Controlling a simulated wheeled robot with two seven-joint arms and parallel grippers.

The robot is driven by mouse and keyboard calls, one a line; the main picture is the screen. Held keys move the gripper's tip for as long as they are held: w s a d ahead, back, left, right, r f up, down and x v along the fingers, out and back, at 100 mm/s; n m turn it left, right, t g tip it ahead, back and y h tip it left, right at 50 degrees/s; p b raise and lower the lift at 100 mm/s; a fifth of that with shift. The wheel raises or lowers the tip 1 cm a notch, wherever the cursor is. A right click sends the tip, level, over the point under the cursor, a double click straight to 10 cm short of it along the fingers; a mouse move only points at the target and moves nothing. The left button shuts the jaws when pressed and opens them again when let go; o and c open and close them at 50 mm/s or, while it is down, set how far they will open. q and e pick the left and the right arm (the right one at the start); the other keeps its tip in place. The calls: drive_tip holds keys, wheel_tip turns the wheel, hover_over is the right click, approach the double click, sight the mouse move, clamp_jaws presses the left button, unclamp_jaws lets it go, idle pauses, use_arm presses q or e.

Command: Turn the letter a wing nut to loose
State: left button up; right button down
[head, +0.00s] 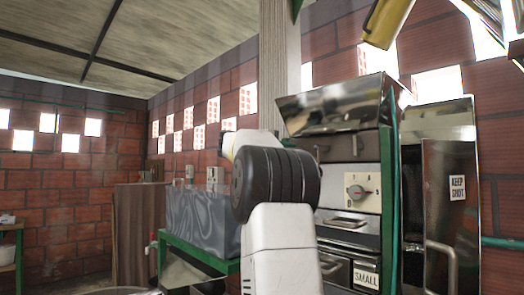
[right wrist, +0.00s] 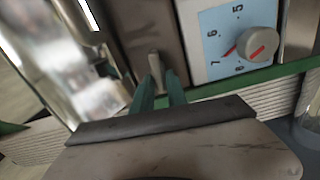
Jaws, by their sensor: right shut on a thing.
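A small grey-brown upright tab, which looks like a wing nut (right wrist: 155,66), stands against a dark metal panel in the right wrist view. My right gripper (right wrist: 160,80) has its two teal fingers around it, shut on it. No letter can be read on or beside the nut. In the head view a white and black arm link of mine covers the middle, and neither gripper shows there. My left gripper is in neither view.
A dial with a red pointer (right wrist: 258,44) on a numbered pale blue plate (right wrist: 212,20) sits right of the nut. The head view shows a steel machine with a cream dial (head: 357,191), a door marked KEEP SHUT (head: 436,220), a green post (head: 388,200) and a grey-blue tank (head: 200,216).

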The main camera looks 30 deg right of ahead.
drive_tip(key=shift+f+n, duration=0.1)
drive_tip(key=shift+n, duration=0.4)
drive_tip(key=c, duration=1.4)
unclamp_jaws()
drive_tip(key=shift+o, duration=0.2)
drive_tip(key=shift+a, duration=0.1)
drive_tip(key=v, duration=0.7)
drive_tip(key=shift+a, duration=0.35)
drive_tip(key=shift+s, duration=0.1)
